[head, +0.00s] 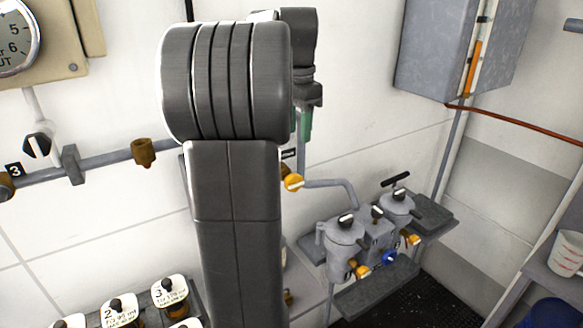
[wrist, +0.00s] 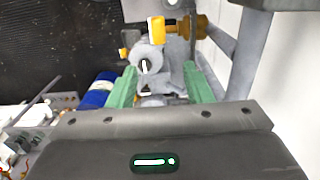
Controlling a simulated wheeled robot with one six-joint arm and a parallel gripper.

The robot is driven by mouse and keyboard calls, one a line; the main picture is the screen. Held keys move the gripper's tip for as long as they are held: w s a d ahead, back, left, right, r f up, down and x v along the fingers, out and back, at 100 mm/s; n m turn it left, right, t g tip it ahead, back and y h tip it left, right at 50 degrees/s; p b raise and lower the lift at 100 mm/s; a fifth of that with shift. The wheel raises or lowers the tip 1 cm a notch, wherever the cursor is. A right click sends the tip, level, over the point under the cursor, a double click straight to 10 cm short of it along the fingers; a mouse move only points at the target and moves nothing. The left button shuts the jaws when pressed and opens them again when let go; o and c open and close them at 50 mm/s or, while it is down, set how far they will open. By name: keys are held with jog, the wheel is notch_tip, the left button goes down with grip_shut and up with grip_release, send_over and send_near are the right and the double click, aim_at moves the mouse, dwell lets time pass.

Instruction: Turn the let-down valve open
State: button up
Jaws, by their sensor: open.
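A yellow-handled valve (head: 292,182) sits on a grey pipe below a small dark label on the wall. No readable name shows, so I cannot tell that it is the let-down valve. In the wrist view a yellow handle (wrist: 157,30) with a brass-coloured fitting (wrist: 186,27) lies beyond the fingertips, perhaps the same valve. My gripper (wrist: 160,82) is open, with its green fingers apart and nothing held. A grey round body with a white-marked knob (wrist: 147,64) shows between and beyond the fingers. In the head view my gripper (head: 303,122) is mostly hidden behind my arm, above the yellow-handled valve.
Grey pots (head: 343,232) with black knobs and yellow taps stand on a shelf at the right. A grey cabinet (head: 436,45) hangs above. Lidded sample bottles (head: 170,291) stand lower left. A pipe (head: 110,160) with a black-and-white knob runs along the left wall.

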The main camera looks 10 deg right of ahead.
aim_at(298, 177)
notch_tip(298, 177, down, 14)
jog(key=shift+s+r+p, duration=0.15)
jog(key=shift+r+p, duration=0.05)
jog(key=shift+p, duration=0.5)
jog(key=c, duration=1)
